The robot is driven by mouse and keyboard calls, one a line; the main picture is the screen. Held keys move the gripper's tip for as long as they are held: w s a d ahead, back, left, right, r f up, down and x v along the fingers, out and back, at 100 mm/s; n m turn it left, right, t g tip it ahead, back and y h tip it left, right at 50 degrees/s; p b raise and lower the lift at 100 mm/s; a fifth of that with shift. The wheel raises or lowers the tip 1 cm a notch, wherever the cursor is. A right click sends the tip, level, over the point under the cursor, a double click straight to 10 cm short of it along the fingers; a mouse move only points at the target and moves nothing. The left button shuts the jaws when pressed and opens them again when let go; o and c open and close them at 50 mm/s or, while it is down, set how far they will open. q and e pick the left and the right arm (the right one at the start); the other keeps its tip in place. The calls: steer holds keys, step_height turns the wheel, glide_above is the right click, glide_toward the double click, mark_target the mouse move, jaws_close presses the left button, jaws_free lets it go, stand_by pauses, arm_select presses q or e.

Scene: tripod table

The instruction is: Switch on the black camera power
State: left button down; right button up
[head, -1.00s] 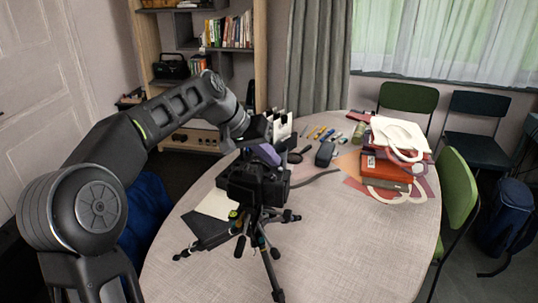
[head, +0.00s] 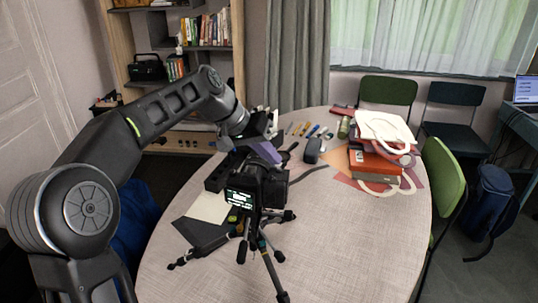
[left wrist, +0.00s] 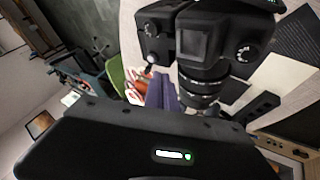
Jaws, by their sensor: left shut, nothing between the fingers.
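The black camera (head: 270,187) stands on a small tripod (head: 262,240) on the round table. Its rear screen (head: 239,197) is lit and shows pale text. In the left wrist view the camera (left wrist: 205,40) is close, with its lens and top dials visible. My left gripper (head: 264,152), with purple fingers, is shut and empty just behind and above the camera. Its fingers also show in the left wrist view (left wrist: 161,88), beside the camera body. I cannot tell whether they touch it. The power switch is not clear in either view. My right gripper is out of view.
A dark folder and pale paper (head: 210,207) lie left of the tripod. A stack of books with a white ring (head: 383,130), a dark case (head: 312,150) and several pens lie farther back. The table's front right is clear. A green chair (head: 443,175) stands at right.

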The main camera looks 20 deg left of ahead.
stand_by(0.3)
arm_select(q)
steer(key=shift+s+a+b, duration=0.1)
steer(key=shift+s+b, duration=0.45)
steer(key=shift+s, duration=0.1)
steer(key=shift+s+f, duration=0.1)
steer(key=shift+s, duration=0.05)
